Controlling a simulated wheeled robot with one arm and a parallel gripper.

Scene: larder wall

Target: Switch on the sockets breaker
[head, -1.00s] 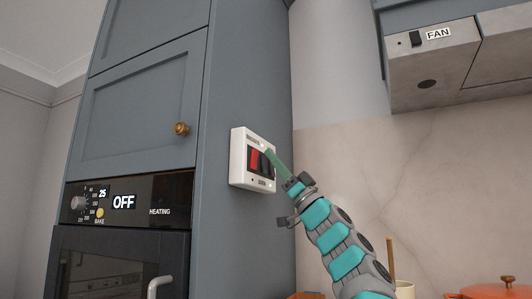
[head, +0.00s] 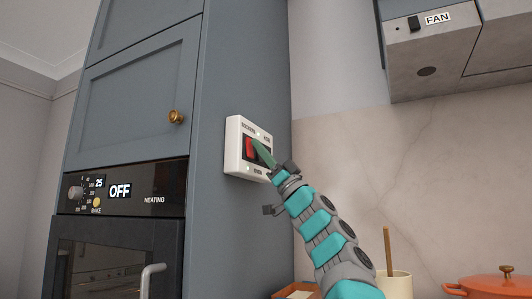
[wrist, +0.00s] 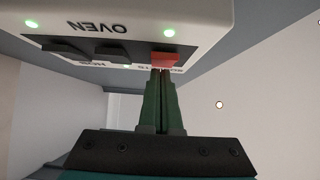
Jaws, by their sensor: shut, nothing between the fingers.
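The white breaker panel (head: 233,150) is fixed to the side of the tall blue-grey cabinet. Its red rocker (head: 249,148) is at the left, under a small label that seems to read SOCKETS. My gripper (head: 256,144) is shut and empty, its green fingertips at the red rocker and partly covering the panel's middle. In the wrist view the panel (wrist: 205,22) appears upside down. The fingertips (wrist: 158,72) are at the lower edge of the red rocker (wrist: 165,60), seemingly touching it. Black rockers (wrist: 110,52) lie to its left. Several green lights are lit, one (wrist: 168,31) beside the red rocker.
The oven (head: 120,200) with its OFF display is at the left, below a cabinet door with a brass knob (head: 176,117). The hood with a FAN switch (head: 414,23) is at the upper right. A utensil pot (head: 397,285) and orange pot (head: 487,288) stand at the lower right.

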